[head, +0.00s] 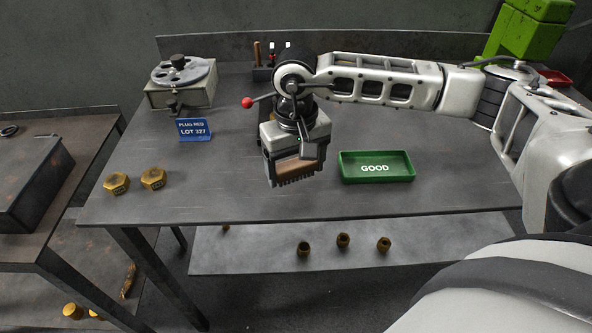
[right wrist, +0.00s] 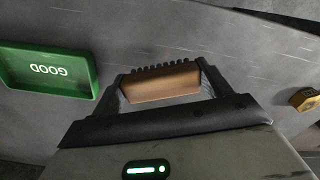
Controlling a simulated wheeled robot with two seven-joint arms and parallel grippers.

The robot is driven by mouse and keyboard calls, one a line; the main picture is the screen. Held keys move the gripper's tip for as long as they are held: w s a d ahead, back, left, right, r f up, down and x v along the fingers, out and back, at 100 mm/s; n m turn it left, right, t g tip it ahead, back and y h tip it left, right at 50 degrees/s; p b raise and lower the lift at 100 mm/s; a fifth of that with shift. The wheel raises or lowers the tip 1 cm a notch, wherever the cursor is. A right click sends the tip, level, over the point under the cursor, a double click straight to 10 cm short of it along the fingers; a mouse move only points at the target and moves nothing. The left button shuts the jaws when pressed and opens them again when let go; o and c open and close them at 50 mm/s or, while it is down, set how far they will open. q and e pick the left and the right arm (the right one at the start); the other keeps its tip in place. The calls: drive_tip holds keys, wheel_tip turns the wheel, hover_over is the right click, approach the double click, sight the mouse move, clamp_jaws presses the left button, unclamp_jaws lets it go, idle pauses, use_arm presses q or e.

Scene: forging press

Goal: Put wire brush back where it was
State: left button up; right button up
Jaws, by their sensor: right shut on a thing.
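The wire brush (head: 298,170) has a brown wooden body and a row of dark bristles. My right gripper (head: 293,160) is shut on it and holds it over the middle of the grey workbench (head: 230,195), left of the green tray. In the right wrist view the brush (right wrist: 162,84) sits crosswise between the two fingers of the gripper (right wrist: 165,90), its bristles on the side away from the palm. I cannot tell how high it is above the bench. My left gripper is not in view.
A green GOOD tray (head: 376,178) stands right of the brush. Two brass hex plugs (head: 153,178) and a blue LOT 327 sign (head: 194,130) are at left. A gauge box (head: 180,83) and tool holder (head: 262,73) stand behind. A red knob (head: 247,102) shows beside my gripper.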

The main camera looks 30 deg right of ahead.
drive_tip(key=shift+f, duration=0.9)
drive_tip(key=shift+f, duration=0.1)
drive_tip(key=shift+f, duration=0.15)
drive_tip(key=o, duration=0.9)
